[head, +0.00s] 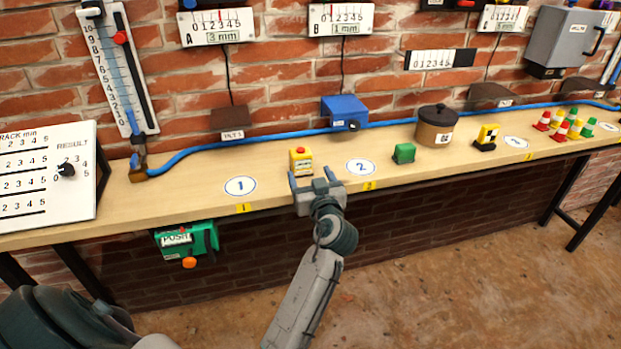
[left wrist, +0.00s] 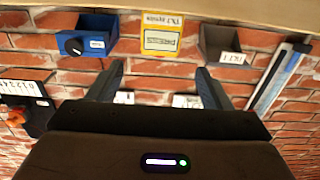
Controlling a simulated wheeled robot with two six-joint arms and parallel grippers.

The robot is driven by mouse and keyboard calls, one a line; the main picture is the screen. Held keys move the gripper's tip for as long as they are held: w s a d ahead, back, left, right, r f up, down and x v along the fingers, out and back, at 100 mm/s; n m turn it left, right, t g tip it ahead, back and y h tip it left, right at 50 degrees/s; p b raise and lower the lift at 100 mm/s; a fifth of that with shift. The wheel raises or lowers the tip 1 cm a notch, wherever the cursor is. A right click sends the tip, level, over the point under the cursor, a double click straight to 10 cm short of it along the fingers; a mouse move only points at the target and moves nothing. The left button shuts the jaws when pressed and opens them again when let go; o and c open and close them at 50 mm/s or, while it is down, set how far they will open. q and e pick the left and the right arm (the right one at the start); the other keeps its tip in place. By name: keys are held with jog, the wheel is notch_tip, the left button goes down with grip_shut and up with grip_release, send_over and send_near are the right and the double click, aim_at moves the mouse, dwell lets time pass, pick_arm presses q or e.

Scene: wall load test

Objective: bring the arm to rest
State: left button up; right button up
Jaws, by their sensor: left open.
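My left gripper (head: 311,176) is open and empty at the front edge of the wooden bench (head: 205,198), its two fingers pointing toward the wall. A small yellow box with a red button (head: 300,160) stands on the bench just beyond the fingertips; I see no contact. My left arm reaches up from the bottom of the head view. My right gripper is not in view.
Numbered white discs (head: 240,186), a green block (head: 404,153), a brown pot (head: 436,125) and small cones (head: 560,130) stand on the bench. A blue box (head: 344,111) and gauges are at the brick wall. A green PUSH box (head: 187,240) hangs under the front edge. Floor ahead is clear.

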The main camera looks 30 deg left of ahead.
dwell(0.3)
